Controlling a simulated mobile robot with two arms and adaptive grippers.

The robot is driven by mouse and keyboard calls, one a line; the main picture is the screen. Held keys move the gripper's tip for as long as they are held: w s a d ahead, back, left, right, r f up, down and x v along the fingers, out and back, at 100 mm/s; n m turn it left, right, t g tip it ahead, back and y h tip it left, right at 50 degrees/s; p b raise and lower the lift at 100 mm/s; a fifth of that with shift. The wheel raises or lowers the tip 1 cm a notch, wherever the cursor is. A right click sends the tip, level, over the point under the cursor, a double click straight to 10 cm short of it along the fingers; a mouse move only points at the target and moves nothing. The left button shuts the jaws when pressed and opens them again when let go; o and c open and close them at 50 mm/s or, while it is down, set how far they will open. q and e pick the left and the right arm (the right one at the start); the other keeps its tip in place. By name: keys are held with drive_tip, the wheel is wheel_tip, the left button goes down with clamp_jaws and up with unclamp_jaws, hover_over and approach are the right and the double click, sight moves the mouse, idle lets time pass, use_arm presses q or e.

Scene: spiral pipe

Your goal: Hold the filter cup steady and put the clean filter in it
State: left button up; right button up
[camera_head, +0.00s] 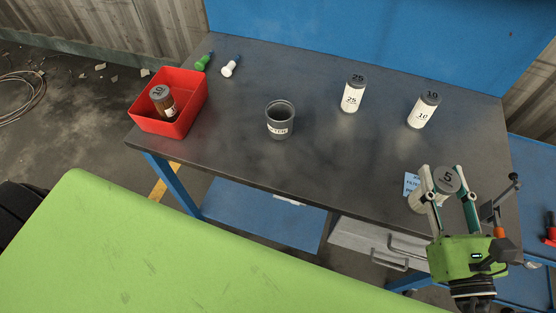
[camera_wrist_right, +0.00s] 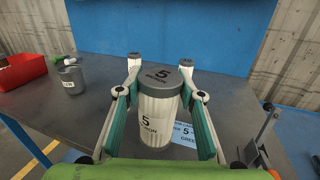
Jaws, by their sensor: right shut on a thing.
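The filter cup (camera_head: 280,129) is a dark grey open cup with a white label, upright near the middle of the table. It also shows at the left in the right wrist view (camera_wrist_right: 71,80), and no gripper touches it. A clean white filter with a grey cap marked 5 (camera_head: 447,179) is at the table's right front. My right gripper (camera_head: 444,170) is shut on its sides, one finger on each side. The filter stands upright between the fingers in the right wrist view (camera_wrist_right: 157,118); I cannot tell whether its base touches the table. My left gripper is not in view.
White filters marked 25 (camera_head: 351,98) and 10 (camera_head: 421,113) stand at the back right. A red bin (camera_head: 191,116) at the left holds a brown used filter (camera_head: 163,103). Green and white tools (camera_head: 231,67) lie behind it. A blue card (camera_head: 411,182) lies beside the held filter.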

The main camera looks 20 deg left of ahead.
sight(444, 197)
drive_tip(key=s+h, duration=0.1)
drive_tip(key=s+m+h, duration=0.2)
drive_tip(key=shift+s+d+f+t+h, duration=0.25)
drive_tip(key=shift+d+f+t+h, duration=0.05)
drive_tip(key=shift+d+t, duration=0.1)
drive_tip(key=shift+s+m+h, duration=0.35)
drive_tip(key=shift+m+h, duration=0.25)
drive_tip(key=shift+h, duration=0.2)
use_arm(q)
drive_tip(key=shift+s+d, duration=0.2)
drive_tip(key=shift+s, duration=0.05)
use_arm(e)
drive_tip(key=shift+s+d+r+h, duration=0.1)
drive_tip(key=shift+s+d+h, duration=0.1)
drive_tip(key=shift+h, duration=0.1)
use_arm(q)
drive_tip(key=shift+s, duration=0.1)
use_arm(e)
drive_tip(key=shift+f, duration=0.25)
